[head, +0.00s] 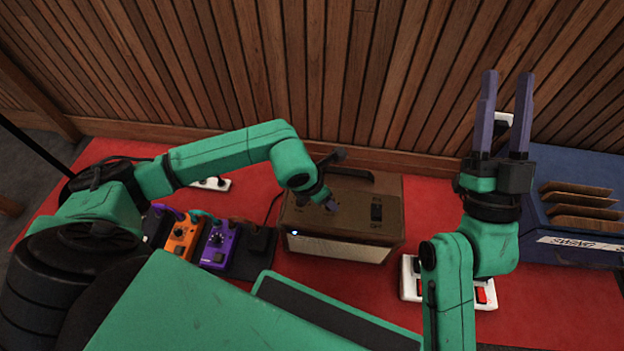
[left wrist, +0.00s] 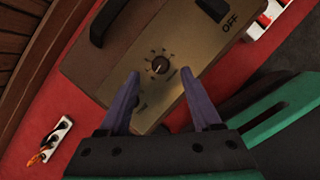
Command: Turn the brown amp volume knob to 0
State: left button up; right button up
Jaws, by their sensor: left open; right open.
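The brown amp (head: 345,246) stands on the red table, with a handle on top and an ON/OFF switch (head: 376,212) on its panel. Its small dark volume knob (left wrist: 160,66) shows in the left wrist view, ringed by small marks too small to read. My left gripper (head: 331,203) is over the amp's panel and hides the knob in the head view. In the left wrist view, my left gripper (left wrist: 160,75) is open, its fingertips on either side of the knob and apart from it. My right gripper (head: 507,76) is open and empty, raised right of the amp.
Orange (head: 183,238) and purple (head: 219,246) pedals stand left of the amp. A white power strip (head: 486,295) with a red switch lies at right, below my right arm. A blue crate (head: 580,240) holding brown sleeves stands far right. A slatted wood wall (head: 320,80) closes the back.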

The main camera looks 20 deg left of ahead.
notch_tip(320, 180, down, 20)
jog(key=a+f+m+g+h+p, duration=0.1)
jog(key=a+m+g+h+p, duration=0.15)
jog(key=g, duration=0.35)
pick_arm(q)
jog(key=p+v, duration=0.1)
jog(key=v, duration=0.9)
pick_arm(e)
jog(key=s+f+g, duration=0.3)
jog(key=s+f, duration=0.2)
jog(key=f, duration=0.3)
jog(key=s+a+f+g+h, duration=0.1)
jog(key=s+f+g, duration=0.2)
jog(key=s+f, duration=0.3)
notch_tip(320, 180, down, 3)
jog(key=shift+s+r+g, duration=0.15)
jog(key=shift+g, duration=0.25)
pick_arm(q)
jog(key=shift+r, duration=0.1)
